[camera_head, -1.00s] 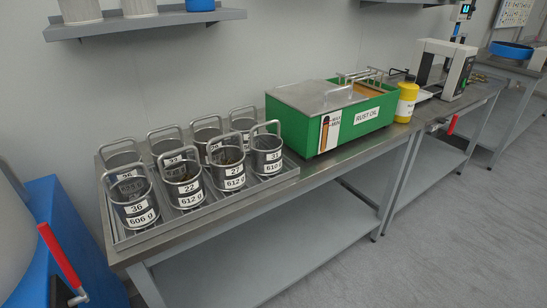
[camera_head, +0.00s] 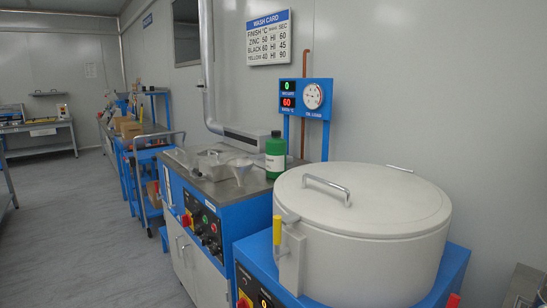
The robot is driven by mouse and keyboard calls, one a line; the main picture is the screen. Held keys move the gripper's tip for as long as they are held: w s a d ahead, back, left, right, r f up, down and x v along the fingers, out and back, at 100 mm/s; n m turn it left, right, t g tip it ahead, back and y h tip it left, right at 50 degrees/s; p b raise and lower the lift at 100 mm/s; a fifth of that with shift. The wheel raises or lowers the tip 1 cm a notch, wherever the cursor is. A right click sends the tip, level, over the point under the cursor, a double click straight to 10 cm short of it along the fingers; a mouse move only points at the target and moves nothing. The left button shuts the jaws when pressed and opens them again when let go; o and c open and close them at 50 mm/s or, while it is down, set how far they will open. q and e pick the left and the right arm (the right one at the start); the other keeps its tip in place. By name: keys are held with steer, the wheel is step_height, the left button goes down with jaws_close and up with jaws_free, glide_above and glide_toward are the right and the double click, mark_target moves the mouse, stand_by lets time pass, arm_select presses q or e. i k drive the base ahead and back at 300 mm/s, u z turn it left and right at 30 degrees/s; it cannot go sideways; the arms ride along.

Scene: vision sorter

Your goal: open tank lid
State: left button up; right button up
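A blue cabinet (camera_head: 208,225) with a steel top stands in the middle, and a flat metal lid (camera_head: 212,157) with a small handle lies shut on its top. At the right, a large white round drum (camera_head: 350,265) is covered by a pale round lid (camera_head: 375,205) with a metal bar handle (camera_head: 327,186). This lid looks closed. A yellow-handled lever or latch (camera_head: 277,230) stands upright at the drum's left side. The frames do not say which lid is the tank's. Neither of my grippers is in view.
A green bottle (camera_head: 275,157) and a grey funnel (camera_head: 240,167) are on the steel top. A blue panel (camera_head: 303,105) with a gauge stands behind. A blue cart (camera_head: 155,180) is farther left. The grey floor (camera_head: 80,230) at left is open.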

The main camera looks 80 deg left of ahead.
mark_target(204, 150)
steer(key=u, duration=2.65)
